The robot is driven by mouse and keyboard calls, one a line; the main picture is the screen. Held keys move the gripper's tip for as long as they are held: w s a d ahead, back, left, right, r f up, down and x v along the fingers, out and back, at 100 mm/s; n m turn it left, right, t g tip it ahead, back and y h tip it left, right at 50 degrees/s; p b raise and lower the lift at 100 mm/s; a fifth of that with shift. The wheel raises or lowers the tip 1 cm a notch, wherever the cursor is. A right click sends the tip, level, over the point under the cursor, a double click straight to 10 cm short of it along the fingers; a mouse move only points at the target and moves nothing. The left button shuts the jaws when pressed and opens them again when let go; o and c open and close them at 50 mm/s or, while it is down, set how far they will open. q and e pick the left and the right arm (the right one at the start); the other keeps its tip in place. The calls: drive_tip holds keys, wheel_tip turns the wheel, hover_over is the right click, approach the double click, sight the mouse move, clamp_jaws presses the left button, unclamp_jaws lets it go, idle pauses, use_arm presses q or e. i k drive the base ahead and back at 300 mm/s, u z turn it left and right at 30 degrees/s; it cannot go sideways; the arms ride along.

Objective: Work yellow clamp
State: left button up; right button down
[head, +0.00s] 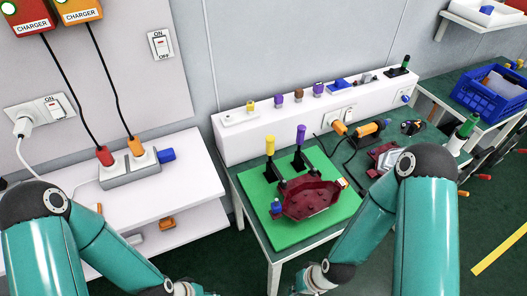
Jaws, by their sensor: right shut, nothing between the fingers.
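The yellow clamp (253,148) stands at the back left of the green board (254,216), its yellow-topped dark handle upright. A similar clamp with a purple handle (300,136) stands to its right. A dark red tail lamp part (312,200) lies on the board in front of both clamps. Whether the yellow clamp presses on it is too small to tell. My right gripper (303,288) is at the bottom edge, largely cut off; it is shut and empty, in front of and below the board, apart from the clamp. My left arm's wrist shows at the bottom, its fingers out of view.
A white ledge (240,150) with several purple and brown knobs runs behind the board. Orange tools (368,129) and cables lie right of it. A blue crate (490,92) stands at far right. A white shelf (190,185) with a socket strip stands left.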

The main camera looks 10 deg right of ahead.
sight(270, 139)
drive_tip(key=z, duration=1.7)
drive_tip(key=i, duration=0.1)
drive_tip(key=u, duration=3)
drive_tip(key=k, duration=1.75)
drive_tip(key=z, duration=0.2)
drive_tip(key=i, duration=1)
drive_tip(key=z, duration=0.05)
